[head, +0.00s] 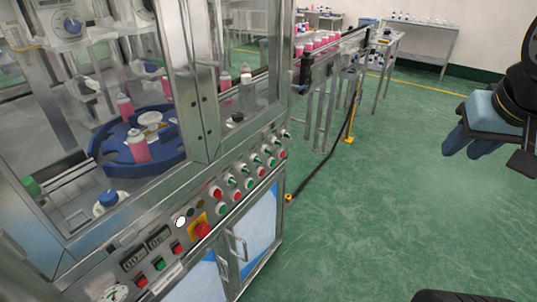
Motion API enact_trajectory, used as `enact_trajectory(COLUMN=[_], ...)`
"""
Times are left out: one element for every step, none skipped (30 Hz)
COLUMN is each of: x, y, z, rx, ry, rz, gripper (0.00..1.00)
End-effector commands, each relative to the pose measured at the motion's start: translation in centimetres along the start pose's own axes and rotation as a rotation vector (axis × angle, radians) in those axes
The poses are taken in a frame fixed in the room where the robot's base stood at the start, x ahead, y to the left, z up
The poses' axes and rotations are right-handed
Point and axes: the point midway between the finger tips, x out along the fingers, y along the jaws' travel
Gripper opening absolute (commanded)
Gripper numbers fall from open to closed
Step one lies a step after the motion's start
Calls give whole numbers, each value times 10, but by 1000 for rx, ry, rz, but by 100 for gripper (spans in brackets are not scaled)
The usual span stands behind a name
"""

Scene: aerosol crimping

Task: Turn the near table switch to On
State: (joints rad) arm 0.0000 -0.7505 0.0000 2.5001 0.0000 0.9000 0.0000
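A sloped metal control panel (210,214) runs along the front of the glass-sided machine. An upper row of small selector switches (257,158) sits above a row of red and green buttons (249,183). Their labels and switch positions are too small to read, so I cannot tell which one is the table switch. My gripper (485,145) is at the right edge, above the floor and well apart from the panel. It has black parts and light and dark blue parts.
A red mushroom button (202,230) on a yellow plate sits lower left on the panel. A blue round table (110,160) with pink bottles is behind the glass. A conveyor (340,47) extends to the back. The green floor between panel and gripper is mostly clear, apart from a black cable (325,160).

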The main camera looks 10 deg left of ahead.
Motion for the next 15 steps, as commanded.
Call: enact_trajectory(x=[0,0,0,0,0,2,3,6,10,14,20,27,34,41,51], y=[0,0,0,0,0,0,1,1,2,-1,-1,-1,0,0,0], z=[0,0,0,0,-1,-2,-4,-8,-12,-17,-23,-32,-39,-46,-56], rx=[0,0,0,0,-2,-6,-12,-20,-34,-46,-63,-89,-113,-139,-175], ry=[0,0,0,0,0,2,4,8,14,21,29,42,52,64,80], rz=[0,0,0,0,1,3,6,9,16,23,31,41,49,57,68], gripper=[35,35,35,35,35,35,35,35,35,35,35,35,35,35,35])
